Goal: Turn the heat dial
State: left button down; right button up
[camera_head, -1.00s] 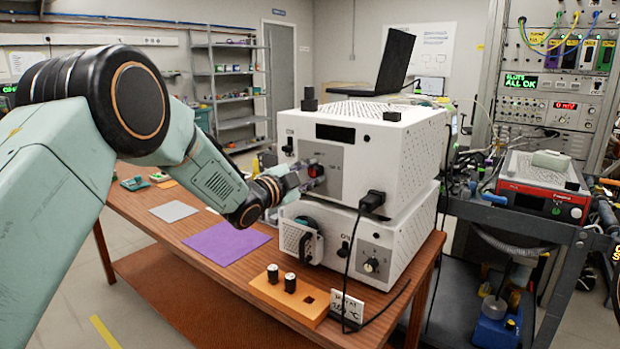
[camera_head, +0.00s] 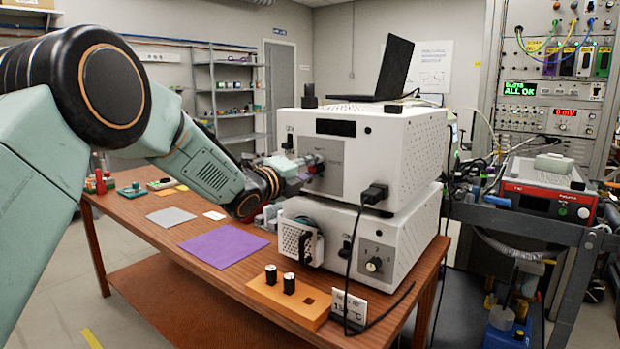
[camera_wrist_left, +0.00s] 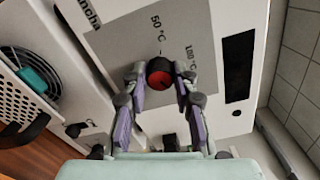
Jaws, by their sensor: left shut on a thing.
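The heat dial (camera_wrist_left: 159,74) is a round black knob with a red face on the grey panel of the upper white machine (camera_head: 395,150). Printed marks "50 °C" and "100 °C" stand near it in the left wrist view. My left gripper (camera_wrist_left: 160,80) has its two fingers on either side of the dial and is shut on it. My right gripper is not in view.
A second white machine (camera_head: 405,245) sits below. An orange block (camera_head: 262,295) with black pegs and a small temperature card (camera_head: 350,305) stand in front. A purple mat (camera_head: 222,246) lies on the wooden table. A black cable (camera_head: 357,235) hangs down the machine front.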

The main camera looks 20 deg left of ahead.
pick_arm(q)
jog(key=shift+m+b, duration=0.5)
jog(key=shift+m, duration=0.2)
jog(key=shift+r, duration=0.1)
jog(key=c, duration=1.1)
grip_release()
jog(key=shift+d, duration=0.1)
jog(key=shift+o, duration=0.2)
jog(key=v, duration=1.2)
